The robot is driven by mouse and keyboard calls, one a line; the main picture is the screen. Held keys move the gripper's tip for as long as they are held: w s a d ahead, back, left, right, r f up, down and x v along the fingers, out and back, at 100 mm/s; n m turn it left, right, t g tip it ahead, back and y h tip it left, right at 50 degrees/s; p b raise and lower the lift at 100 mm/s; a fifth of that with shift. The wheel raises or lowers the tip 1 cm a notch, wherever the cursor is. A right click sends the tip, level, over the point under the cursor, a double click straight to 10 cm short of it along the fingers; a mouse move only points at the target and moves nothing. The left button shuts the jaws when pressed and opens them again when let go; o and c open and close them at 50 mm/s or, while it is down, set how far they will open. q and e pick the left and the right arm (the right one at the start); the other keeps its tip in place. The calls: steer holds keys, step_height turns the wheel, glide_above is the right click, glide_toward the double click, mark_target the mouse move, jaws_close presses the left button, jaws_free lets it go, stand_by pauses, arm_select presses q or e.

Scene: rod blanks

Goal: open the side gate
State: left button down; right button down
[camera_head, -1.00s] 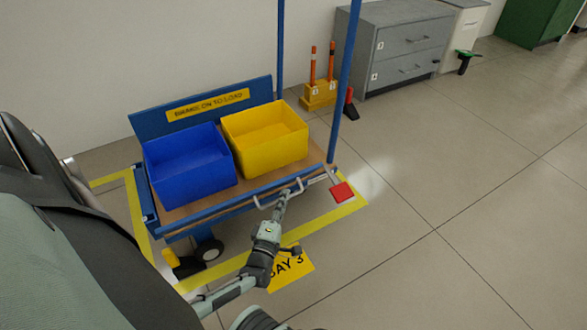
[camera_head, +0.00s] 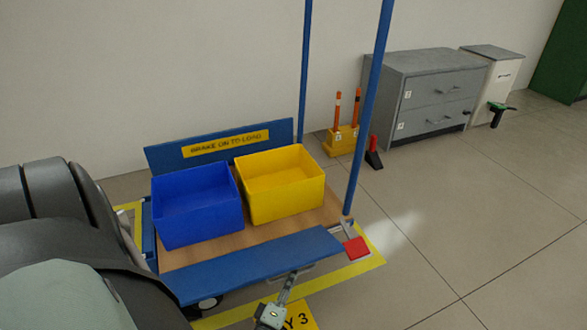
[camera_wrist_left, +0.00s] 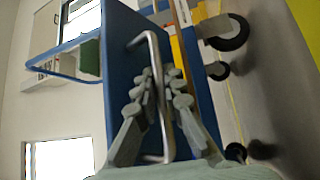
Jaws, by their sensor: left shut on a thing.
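The side gate (camera_head: 250,262) is a blue panel along the near side of the cart. It leans outward, with its broad face showing from above. Its grey bar handle shows in the left wrist view (camera_wrist_left: 154,48), standing off the blue panel. My left gripper (camera_head: 292,276) is at the gate's outer edge. In the left wrist view its fingers (camera_wrist_left: 162,88) are closed around the handle. The head view mostly hides the handle. A red pad (camera_head: 356,247) on a metal arm is at the cart's near right corner. My right gripper is not in view.
A blue bin (camera_head: 196,225) and a yellow bin (camera_head: 284,200) stand on the wooden deck. A blue post (camera_head: 368,110) rises at the right. A grey drawer cabinet (camera_head: 430,95) and orange-topped posts (camera_head: 346,108) are behind. The floor to the right (camera_head: 480,220) is clear.

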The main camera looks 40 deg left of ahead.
mark_target(294, 263)
arm_select(q)
steer(key=shift+d, duration=0.2)
steer(key=c, duration=1.7)
jaws_free()
steer(key=shift+o, duration=0.5)
steer(key=shift+a, duration=0.1)
step_height(294, 263, up, 10)
steer(key=shift+r, duration=0.1)
